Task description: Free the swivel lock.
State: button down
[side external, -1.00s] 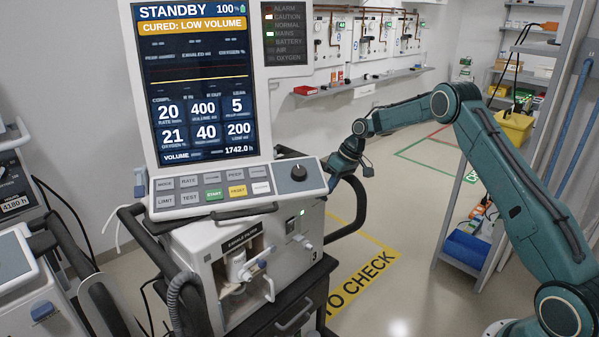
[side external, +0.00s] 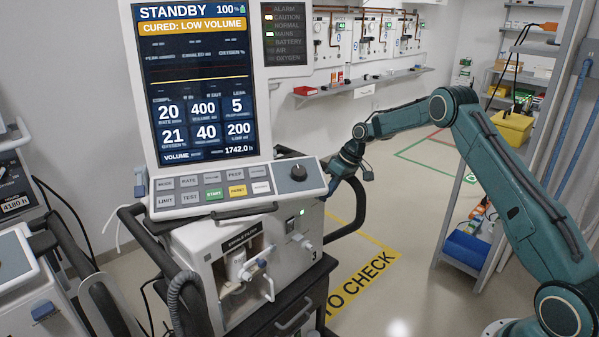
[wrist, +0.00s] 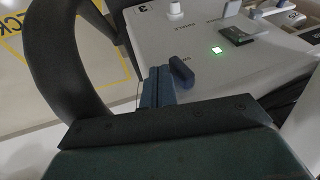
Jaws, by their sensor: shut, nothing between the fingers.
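The ventilator (side external: 215,80) stands upright, with its screen above a button panel with a dark knob (side external: 298,172). In the wrist view, a small dark blue upright tab (wrist: 181,72) stands on the pale housing beside faint lettering; it may be the swivel lock, but its label is too small to read. My gripper (wrist: 158,86) is shut and empty, its fingertips just left of that tab. I cannot tell whether they touch it. In the side view, my gripper is at the ventilator's right side, its tips largely hidden behind the button panel.
A thick black handle (wrist: 60,55) curves close to the left of my gripper; it also shows in the side view (side external: 352,215). A green light (wrist: 217,50) and a dark switch (wrist: 237,35) sit on the housing.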

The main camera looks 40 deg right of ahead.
jog(key=shift+s+d+f, duration=0.15)
jog(key=shift+f, duration=0.25)
jog(key=shift+s+d+f, duration=0.1)
jog(key=shift+s+f, duration=0.05)
jog(key=shift+f, duration=0.25)
jog(key=shift+r, duration=0.25)
jog(key=shift+w+a+r, duration=0.1)
jog(key=shift+w+r, duration=0.05)
jog(key=shift+r, duration=0.55)
jog(key=shift+r, duration=0.15)
jog(key=v, duration=1.3)
jog(key=shift+r, duration=0.2)
